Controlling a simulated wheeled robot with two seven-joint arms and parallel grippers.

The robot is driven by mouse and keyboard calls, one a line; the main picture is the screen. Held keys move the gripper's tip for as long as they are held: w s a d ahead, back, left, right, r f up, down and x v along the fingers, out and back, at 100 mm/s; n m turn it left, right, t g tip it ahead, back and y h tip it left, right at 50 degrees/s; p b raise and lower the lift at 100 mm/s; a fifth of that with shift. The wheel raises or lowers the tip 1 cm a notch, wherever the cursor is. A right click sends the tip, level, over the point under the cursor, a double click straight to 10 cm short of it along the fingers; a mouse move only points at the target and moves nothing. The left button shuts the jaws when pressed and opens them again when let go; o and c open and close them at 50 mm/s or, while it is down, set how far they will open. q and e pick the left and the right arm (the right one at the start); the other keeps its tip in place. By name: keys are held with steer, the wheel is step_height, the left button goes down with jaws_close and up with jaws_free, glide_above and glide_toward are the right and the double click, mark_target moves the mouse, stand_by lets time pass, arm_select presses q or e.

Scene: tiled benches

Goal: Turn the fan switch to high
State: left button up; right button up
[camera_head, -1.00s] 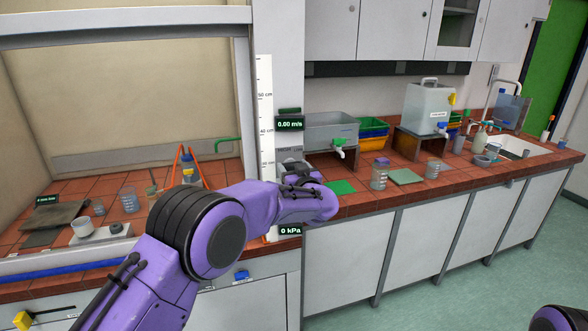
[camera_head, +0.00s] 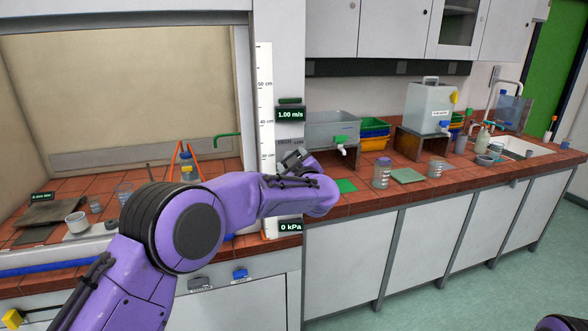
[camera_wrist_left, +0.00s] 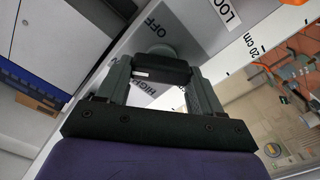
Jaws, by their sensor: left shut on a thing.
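The fan switch shows in the left wrist view as a round grey knob (camera_wrist_left: 163,50) on a grey panel with the words OFF and HIGH beside it. My left gripper (camera_wrist_left: 160,72) is shut on this knob, with a dark block across the fingers. In the head view my left gripper (camera_head: 293,160) is at the post right of the fume hood, and it hides most of the switch. The display (camera_head: 290,115) above it reads 1.00 m/s. The knob's exact pointing is hard to tell. My right gripper is out of view.
A scale strip (camera_head: 265,110) runs up the post beside the switch. A second display (camera_head: 290,227) below reads 0 kPa. The open hood at left holds a pot (camera_head: 76,223) and beakers. The tiled bench at right carries a grey tank (camera_head: 333,128) and a beaker (camera_head: 382,173).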

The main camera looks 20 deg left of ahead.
arm_select(q)
steer(key=n+b, duration=0.9)
steer(key=n, duration=0.2)
steer(key=shift+a, duration=0.2)
steer(key=shift+r, duration=0.1)
stand_by(0.4)
steer(key=o, duration=1.1)
steer(key=shift+c, duration=0.2)
steer(key=shift+f, duration=0.2)
